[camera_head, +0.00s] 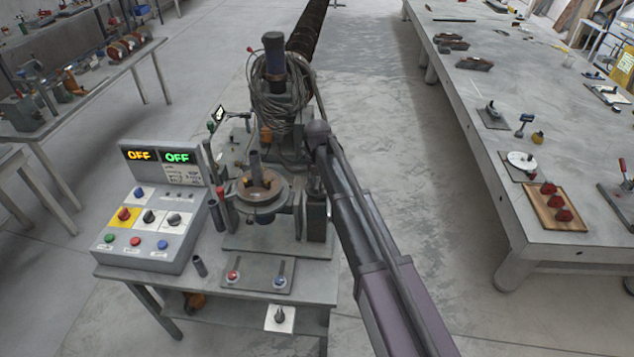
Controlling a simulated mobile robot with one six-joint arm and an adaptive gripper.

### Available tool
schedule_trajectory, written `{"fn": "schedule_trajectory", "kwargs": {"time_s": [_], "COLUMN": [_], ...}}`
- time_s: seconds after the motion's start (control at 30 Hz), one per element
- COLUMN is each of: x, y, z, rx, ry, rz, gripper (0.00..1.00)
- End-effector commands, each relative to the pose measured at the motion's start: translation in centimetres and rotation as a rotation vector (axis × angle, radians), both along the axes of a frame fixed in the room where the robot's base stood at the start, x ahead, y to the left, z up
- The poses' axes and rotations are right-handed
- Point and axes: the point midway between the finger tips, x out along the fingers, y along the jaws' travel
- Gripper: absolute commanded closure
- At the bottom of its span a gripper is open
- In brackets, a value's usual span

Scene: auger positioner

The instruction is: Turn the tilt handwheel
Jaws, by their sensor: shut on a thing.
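The positioner (267,232) stands on a grey bench. Its round, worn ring-shaped head (258,203) faces up, with a dark upright tube (254,163) at its middle. I cannot make out a tilt handwheel for certain; the positioner's right side is partly hidden by my arm. My arm (352,225) reaches from the bottom right up to a dark rounded joint beside the positioner's right side. My gripper does not show clearly beyond that joint, so I cannot see its fingers or what they touch.
A control box (152,228) with two OFF displays stands left of the positioner. A small plate with red and blue knobs (257,275) lies in front. Coiled cable (277,103) hangs behind. A long table (470,130) with tools stands right; clear floor lies between.

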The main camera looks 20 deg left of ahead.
Motion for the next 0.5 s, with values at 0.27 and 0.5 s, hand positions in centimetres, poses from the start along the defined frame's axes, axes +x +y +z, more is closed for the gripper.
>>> {"fn": "schedule_trajectory", "kwargs": {"time_s": [0.27,0.5], "x": [-0.28,-0.18], "y": [-0.12,-0.07], "z": [-0.06,-0.04], "rx": [-0.002,-0.002], "ry": [0.006,0.004], "rz": [0.002,0.001], "gripper": [1.00,0.43]}}
